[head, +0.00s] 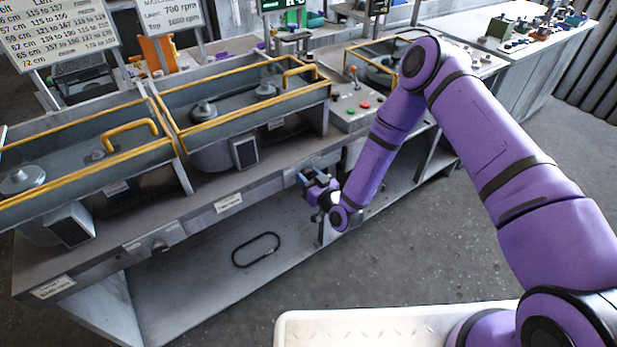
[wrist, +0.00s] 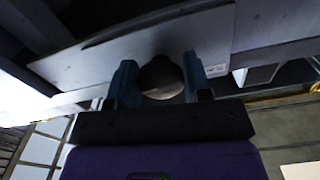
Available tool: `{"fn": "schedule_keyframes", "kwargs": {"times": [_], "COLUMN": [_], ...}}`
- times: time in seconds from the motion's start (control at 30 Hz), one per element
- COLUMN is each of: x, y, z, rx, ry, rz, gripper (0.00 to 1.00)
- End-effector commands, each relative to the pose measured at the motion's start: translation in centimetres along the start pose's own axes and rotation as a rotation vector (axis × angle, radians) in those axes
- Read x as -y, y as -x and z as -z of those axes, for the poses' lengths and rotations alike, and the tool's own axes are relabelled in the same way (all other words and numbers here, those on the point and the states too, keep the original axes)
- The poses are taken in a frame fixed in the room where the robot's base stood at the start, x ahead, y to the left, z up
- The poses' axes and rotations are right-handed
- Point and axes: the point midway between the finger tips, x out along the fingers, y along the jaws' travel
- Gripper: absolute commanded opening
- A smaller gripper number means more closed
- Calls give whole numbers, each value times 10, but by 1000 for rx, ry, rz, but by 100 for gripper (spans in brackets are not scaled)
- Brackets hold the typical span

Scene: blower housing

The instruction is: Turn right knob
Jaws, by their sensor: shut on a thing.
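My gripper (head: 312,183) is at the front panel of the bench, below the right yellow-railed unit. In the wrist view its two blue fingers (wrist: 160,66) stand on either side of a dark round knob, the right knob (wrist: 161,82), and are shut on it. The knob's face shows between the fingers. In the head view the gripper hides this knob. The left knob (head: 160,245) sits on the same front panel farther left, with nothing touching it.
A control box with red and green buttons (head: 352,108) is to the right. A black belt loop (head: 256,249) lies on the lower shelf. Open grey floor (head: 400,275) is in front.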

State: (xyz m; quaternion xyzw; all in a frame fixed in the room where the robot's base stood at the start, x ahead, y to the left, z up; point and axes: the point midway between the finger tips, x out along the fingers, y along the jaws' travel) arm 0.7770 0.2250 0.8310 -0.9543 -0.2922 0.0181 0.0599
Motion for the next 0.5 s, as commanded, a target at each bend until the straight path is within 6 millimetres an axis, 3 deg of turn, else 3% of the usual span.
{"fn": "schedule_keyframes", "kwargs": {"times": [0.5], "x": [1], "y": [0], "z": [0], "rx": [0], "ry": [-455], "rz": [-2], "gripper": [22]}}
